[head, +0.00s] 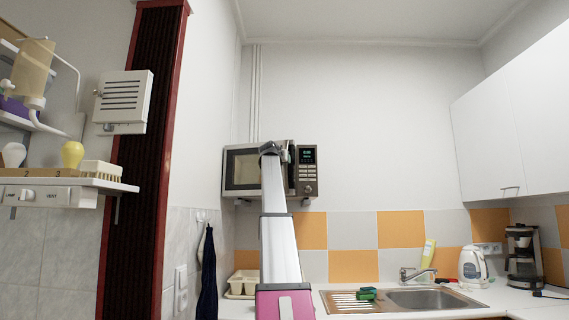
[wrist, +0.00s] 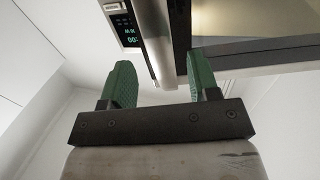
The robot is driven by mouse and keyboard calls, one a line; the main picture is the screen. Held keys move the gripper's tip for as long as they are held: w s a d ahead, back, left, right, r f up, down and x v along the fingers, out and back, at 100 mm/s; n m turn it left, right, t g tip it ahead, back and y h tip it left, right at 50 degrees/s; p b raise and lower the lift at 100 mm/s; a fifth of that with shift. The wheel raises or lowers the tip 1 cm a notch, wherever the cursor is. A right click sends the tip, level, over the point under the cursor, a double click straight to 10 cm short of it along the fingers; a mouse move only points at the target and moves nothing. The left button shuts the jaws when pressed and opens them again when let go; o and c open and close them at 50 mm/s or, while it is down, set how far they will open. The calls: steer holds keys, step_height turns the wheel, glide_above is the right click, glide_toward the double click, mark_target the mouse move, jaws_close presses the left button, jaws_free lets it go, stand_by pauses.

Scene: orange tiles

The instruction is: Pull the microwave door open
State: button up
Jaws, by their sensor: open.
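The microwave (head: 243,168) is a silver and dark box mounted on the back wall. Its door looks shut in the head view, partly hidden by my arm. Its display panel (head: 307,165) is on the right. In the wrist view the silver door handle (wrist: 152,45) is a long bar running down between my fingers. My gripper (wrist: 160,82) is open, with one green finger on each side of the handle's lower end. I cannot tell whether either finger touches it. In the head view the gripper (head: 279,150) is in front of the microwave, right of its window.
Below is a counter with a sink (head: 424,299), a dish rack (head: 243,284), a kettle (head: 473,266) and a coffee maker (head: 522,257). White cupboards (head: 515,120) hang at the right. A red-framed dark column (head: 140,150) stands left. Space in front of the microwave's left side looks clear.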

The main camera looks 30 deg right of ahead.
steer(key=x, duration=0.4)
steer(key=shift+w+d, duration=0.15)
jaws_close()
